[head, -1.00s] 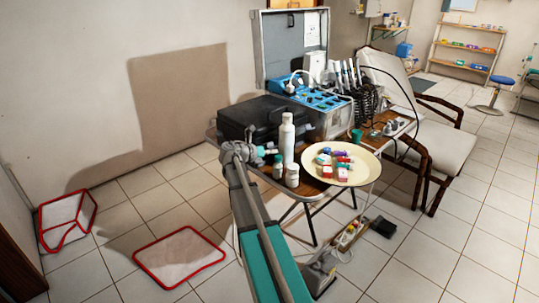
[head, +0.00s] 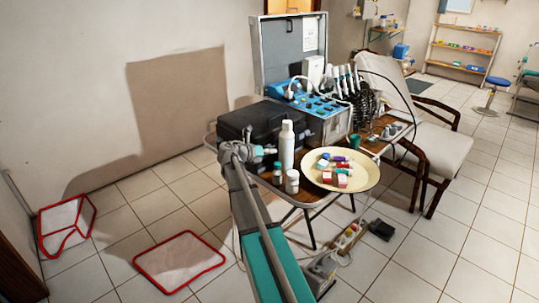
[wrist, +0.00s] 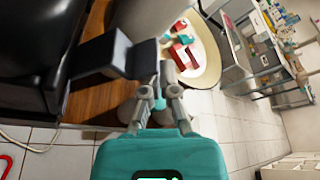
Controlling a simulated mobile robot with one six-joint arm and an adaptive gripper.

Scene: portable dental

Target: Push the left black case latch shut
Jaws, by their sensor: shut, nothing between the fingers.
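The black case (head: 258,118) lies on the table's left part in the head view. In the wrist view its dark side (wrist: 28,60) fills the left. A black angled piece that looks like the latch (wrist: 105,55) sticks out from the case over the wooden table top, towards my fingertips. My gripper (wrist: 158,78) is shut and empty, close to the outer end of this piece; I cannot tell whether they touch. In the head view my gripper (head: 268,151) is in front of the case, and the latch cannot be made out there.
A white bottle (head: 287,148) and small jars (head: 292,182) stand close to the right of my gripper. A cream plate (head: 368,172) with several small boxes is further right. A blue-topped unit (head: 322,106) stands behind. Open floor lies left of the table.

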